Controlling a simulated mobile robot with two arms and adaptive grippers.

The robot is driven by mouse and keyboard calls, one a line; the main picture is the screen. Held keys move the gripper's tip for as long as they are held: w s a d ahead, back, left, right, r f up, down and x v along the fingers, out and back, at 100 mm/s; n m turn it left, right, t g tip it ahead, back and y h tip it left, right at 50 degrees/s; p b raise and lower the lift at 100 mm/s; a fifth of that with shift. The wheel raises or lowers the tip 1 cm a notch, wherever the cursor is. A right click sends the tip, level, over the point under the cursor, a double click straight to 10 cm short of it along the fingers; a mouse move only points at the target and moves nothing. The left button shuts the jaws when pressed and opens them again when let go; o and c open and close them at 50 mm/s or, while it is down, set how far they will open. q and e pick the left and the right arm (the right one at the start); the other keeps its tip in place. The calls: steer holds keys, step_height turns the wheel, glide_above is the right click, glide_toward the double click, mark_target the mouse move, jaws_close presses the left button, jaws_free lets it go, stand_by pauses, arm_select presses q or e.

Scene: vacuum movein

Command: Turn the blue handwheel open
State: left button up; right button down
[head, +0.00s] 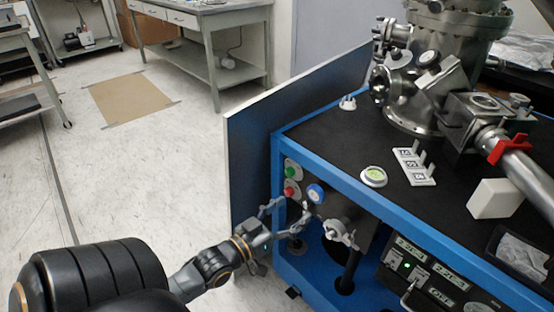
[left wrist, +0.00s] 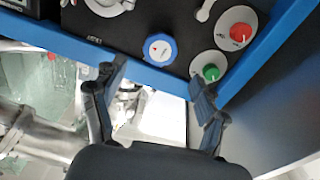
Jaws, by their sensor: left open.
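The blue handwheel (head: 316,193) is a small round knob with a pale centre on the dark side panel of the blue-framed cart. In the left wrist view the handwheel (left wrist: 160,49) faces the camera, with a small red mark on its pale face. My left gripper (head: 293,211) is open, just in front of the panel and close to the handwheel. In the left wrist view my left gripper (left wrist: 160,75) has its fingers spread, with the handwheel beyond and between them. No contact is visible. My right gripper is in neither view.
A blue-grey panel (head: 250,150) stands upright behind the cart corner.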

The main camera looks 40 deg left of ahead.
arm_select(q)
steer(key=s, duration=0.4)
steer(key=shift+s+a, duration=0.2)
steer(key=shift+s, duration=0.2)
